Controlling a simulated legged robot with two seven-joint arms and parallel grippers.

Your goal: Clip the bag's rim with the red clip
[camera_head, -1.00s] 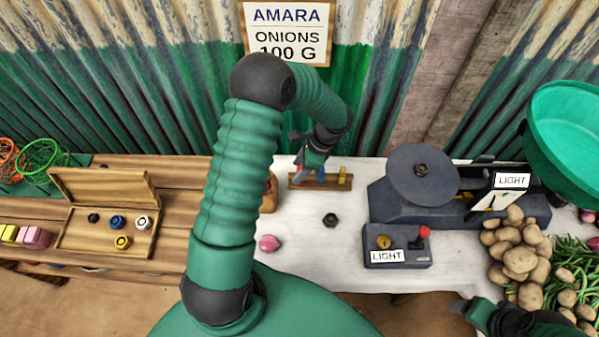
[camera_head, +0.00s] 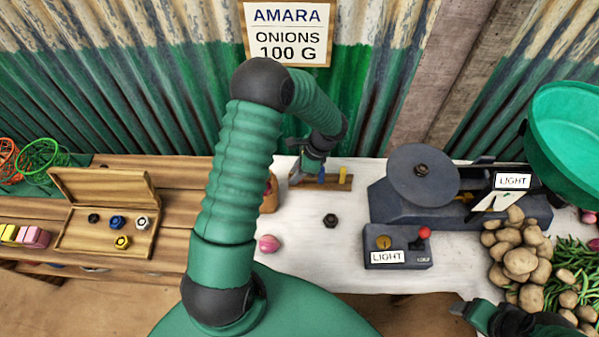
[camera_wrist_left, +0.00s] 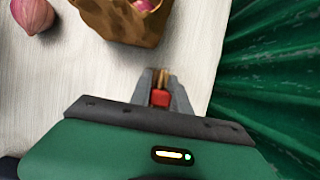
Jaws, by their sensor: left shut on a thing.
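My left gripper (camera_head: 308,166) is at the back of the white table, just left of the clip rack (camera_head: 336,185). In the left wrist view its fingers (camera_wrist_left: 163,82) are shut on the red clip (camera_wrist_left: 160,98). The brown paper bag (camera_head: 270,194) stands left of the gripper, partly hidden behind my arm. In the wrist view the bag (camera_wrist_left: 128,27) stands apart from the clip, with a pink onion in its mouth. My right gripper (camera_head: 468,310) is at the lower right; its opening is unclear.
Blue (camera_head: 321,174) and yellow (camera_head: 342,176) clips stand on the rack. A loose onion (camera_head: 268,243) and a black weight (camera_head: 330,220) lie on the table. A scale (camera_head: 400,205) and potatoes (camera_head: 520,260) are at the right, an open weight box (camera_head: 80,238) at the left.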

